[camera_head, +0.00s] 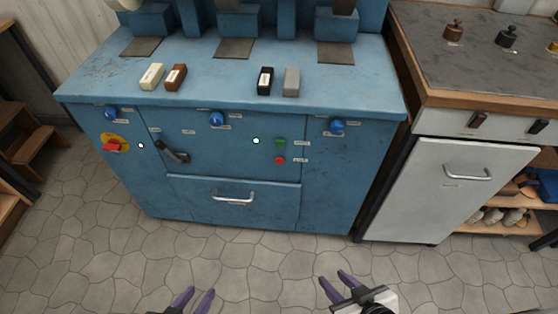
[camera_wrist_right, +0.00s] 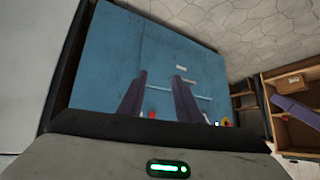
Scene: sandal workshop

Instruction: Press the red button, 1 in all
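A small round red button (camera_head: 280,160) sits on the front of the blue machine (camera_head: 235,200), just below a green button (camera_head: 280,142). A larger red knob (camera_head: 112,147) on a yellow plate is at the machine's left. My right gripper (camera_head: 332,277) is open and empty, low in front of the machine and apart from it. In the right wrist view its two purple fingers (camera_wrist_right: 158,75) stand apart against the blue panel, with a small red spot (camera_wrist_right: 152,115) between them. My left gripper (camera_head: 200,291) is open and empty at the bottom edge.
A drawer handle (camera_head: 233,198) and a black lever (camera_head: 174,152) stick out of the front. Blue knobs (camera_head: 217,119) line its upper edge. Several small blocks (camera_head: 265,80) lie on top. A white cabinet (camera_head: 420,200) stands to the right. The tiled floor ahead is clear.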

